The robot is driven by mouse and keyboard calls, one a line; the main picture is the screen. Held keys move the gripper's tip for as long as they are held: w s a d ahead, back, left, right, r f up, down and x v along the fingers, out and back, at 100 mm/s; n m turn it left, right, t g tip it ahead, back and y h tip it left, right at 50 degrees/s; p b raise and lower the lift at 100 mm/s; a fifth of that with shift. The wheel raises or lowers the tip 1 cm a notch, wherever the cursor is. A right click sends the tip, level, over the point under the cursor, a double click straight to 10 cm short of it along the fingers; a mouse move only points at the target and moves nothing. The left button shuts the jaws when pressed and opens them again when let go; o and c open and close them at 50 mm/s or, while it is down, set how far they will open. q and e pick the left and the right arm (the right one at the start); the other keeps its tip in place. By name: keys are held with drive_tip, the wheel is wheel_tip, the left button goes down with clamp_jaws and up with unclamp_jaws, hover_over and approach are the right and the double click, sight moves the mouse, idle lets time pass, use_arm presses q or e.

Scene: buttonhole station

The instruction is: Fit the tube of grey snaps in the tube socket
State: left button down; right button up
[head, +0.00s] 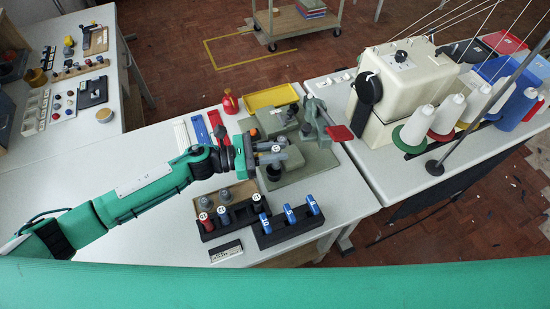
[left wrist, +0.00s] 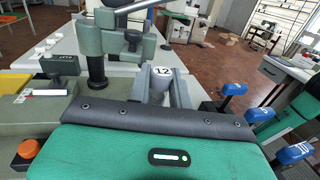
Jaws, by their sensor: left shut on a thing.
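My left gripper (head: 268,155) reaches in over the grey-green press (head: 313,158) on the table. In the left wrist view the gripper (left wrist: 162,88) is shut on a grey tube (left wrist: 162,84) with a white cap marked 12. The tube sits between the two grey fingers, cap facing the camera. In the wrist view the press head (left wrist: 125,42) and a black post (left wrist: 96,70) stand beyond and left of the tube. The tube's lower end and the tube socket are hidden or cannot be made out. My right gripper is not in view.
A dark rack (head: 228,220) of red- and grey-topped tubes and a dark rack (head: 287,229) with blue handles stand in front. A red bottle (head: 230,101), a yellow tray (head: 271,97) and a cream sewing machine (head: 398,88) with thread cones stand behind and right.

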sight(275, 168)
use_arm(q)
wheel_tip(275, 168, down, 3)
drive_tip(key=shift+f, duration=0.1)
drive_tip(key=shift+s+a+f, duration=0.1)
drive_tip(key=shift+s+f, duration=0.15)
drive_tip(key=shift+f, duration=0.35)
drive_tip(key=c, duration=1.7)
unclamp_jaws()
drive_tip(key=shift+f, duration=0.15)
drive_tip(key=o, duration=0.4)
drive_tip(key=shift+w, duration=0.1)
drive_tip(key=shift+c, duration=0.2)
drive_tip(key=shift+o, duration=0.3)
drive_tip(key=shift+w, duration=0.15)
drive_tip(key=shift+r, duration=0.2)
